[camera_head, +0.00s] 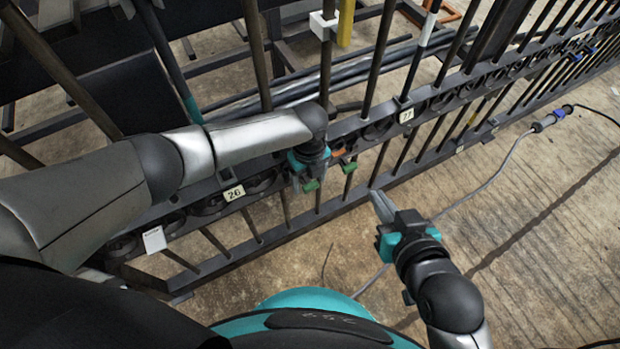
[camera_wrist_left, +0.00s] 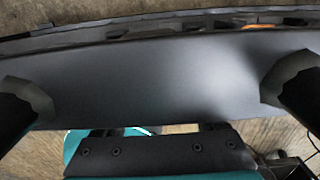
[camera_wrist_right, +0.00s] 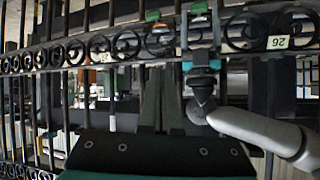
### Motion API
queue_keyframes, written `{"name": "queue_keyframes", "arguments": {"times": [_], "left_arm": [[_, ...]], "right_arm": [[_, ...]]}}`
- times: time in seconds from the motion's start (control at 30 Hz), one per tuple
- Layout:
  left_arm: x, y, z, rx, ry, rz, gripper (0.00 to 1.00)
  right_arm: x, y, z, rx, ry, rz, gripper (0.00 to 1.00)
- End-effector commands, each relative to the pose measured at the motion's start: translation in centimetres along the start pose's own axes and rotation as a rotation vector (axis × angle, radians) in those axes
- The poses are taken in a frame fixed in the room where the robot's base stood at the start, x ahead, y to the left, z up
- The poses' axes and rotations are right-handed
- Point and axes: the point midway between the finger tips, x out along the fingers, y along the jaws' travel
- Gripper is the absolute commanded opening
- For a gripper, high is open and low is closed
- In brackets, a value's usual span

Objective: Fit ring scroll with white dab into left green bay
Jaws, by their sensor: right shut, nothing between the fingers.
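My left gripper (camera_head: 310,165) is at the dark gate rail, just right of tag 26. In the left wrist view its finger roots are apart, but the smooth dark rail (camera_wrist_left: 160,75) hides the tips and anything between them. A green marker (camera_head: 311,184) shows just below this gripper, and another green marker (camera_head: 349,167) lies to its right. I cannot make out which bay each marks. I cannot pick out a ring scroll with a white dab. My right gripper (camera_head: 378,205) is shut and empty, in front of the gate, right of the left one. Its fingers (camera_wrist_right: 160,100) also show in its wrist view.
The dark gate has upright bars and a row of scrolls (camera_wrist_right: 128,42). Tag 26 (camera_head: 233,193) and tag 27 (camera_head: 406,115) sit on its rail, with a white card (camera_head: 154,239) at lower left. A grey cable (camera_head: 490,172) crosses the otherwise open floor at right.

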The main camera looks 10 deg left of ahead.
Motion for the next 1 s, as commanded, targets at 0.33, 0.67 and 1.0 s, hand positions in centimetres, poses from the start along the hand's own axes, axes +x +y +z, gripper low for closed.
{"name": "queue_keyframes", "arguments": {"times": [0.33,0.67,1.0], "left_arm": [[0.0,0.0,-0.2,0.002,0.004,0.001,0.80],[-1.0,0.0,-0.2,0.002,0.004,0.001,0.80],[-2.3,0.0,-0.2,0.002,0.004,0.001,0.80]], "right_arm": [[0.0,0.1,0.0,-0.001,-0.004,0.002,0.00],[-0.9,1.4,0.6,-0.011,-0.131,0.039,0.00],[-3.2,3.4,1.7,-0.013,-0.339,0.098,0.00]]}}
